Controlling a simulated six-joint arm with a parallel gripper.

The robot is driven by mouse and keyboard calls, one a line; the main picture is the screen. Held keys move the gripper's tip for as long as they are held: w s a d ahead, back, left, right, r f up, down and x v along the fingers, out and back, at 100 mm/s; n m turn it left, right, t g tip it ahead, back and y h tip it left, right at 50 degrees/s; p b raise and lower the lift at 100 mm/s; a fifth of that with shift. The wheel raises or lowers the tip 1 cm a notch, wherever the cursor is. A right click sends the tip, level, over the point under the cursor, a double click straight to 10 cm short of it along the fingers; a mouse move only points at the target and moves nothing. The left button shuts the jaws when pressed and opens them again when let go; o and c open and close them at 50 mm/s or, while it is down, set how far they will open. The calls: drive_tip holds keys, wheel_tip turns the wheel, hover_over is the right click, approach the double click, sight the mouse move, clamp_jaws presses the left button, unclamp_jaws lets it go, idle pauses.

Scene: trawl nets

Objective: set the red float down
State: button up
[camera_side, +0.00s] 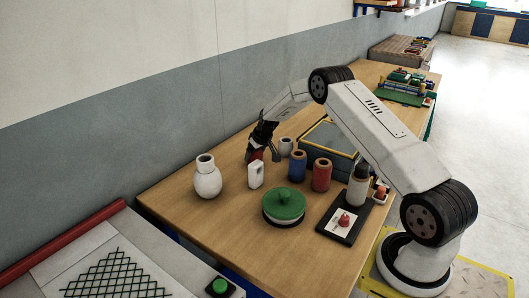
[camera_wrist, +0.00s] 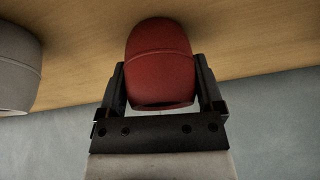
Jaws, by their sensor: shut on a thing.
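The red float (camera_wrist: 160,62) is rounded and dark red. In the wrist view it sits between the two black fingers of my gripper (camera_wrist: 160,82), which is shut on it. In the side view my gripper (camera_side: 264,148) is low over the back of the wooden table (camera_side: 180,207), near the wall. Only a small red patch of the float (camera_side: 255,155) shows there, partly hidden by the fingers. I cannot tell whether the float touches the table.
A white jug (camera_side: 206,178) and a white handled piece (camera_side: 256,174) stand left and in front of my gripper. A grey cylinder (camera_side: 286,147), blue spool (camera_side: 297,166) and red spool (camera_side: 321,175) stand to its right. A green-topped disc (camera_side: 284,204) lies nearer the front.

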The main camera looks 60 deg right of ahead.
drive_tip(key=shift+f, duration=0.1)
drive_tip(key=o, duration=1.1)
drive_tip(key=shift+s+r, duration=0.1)
drive_tip(key=shift+r, duration=0.4)
drive_tip(key=shift+v, duration=5.6)
drive_tip(key=shift+a, duration=0.1)
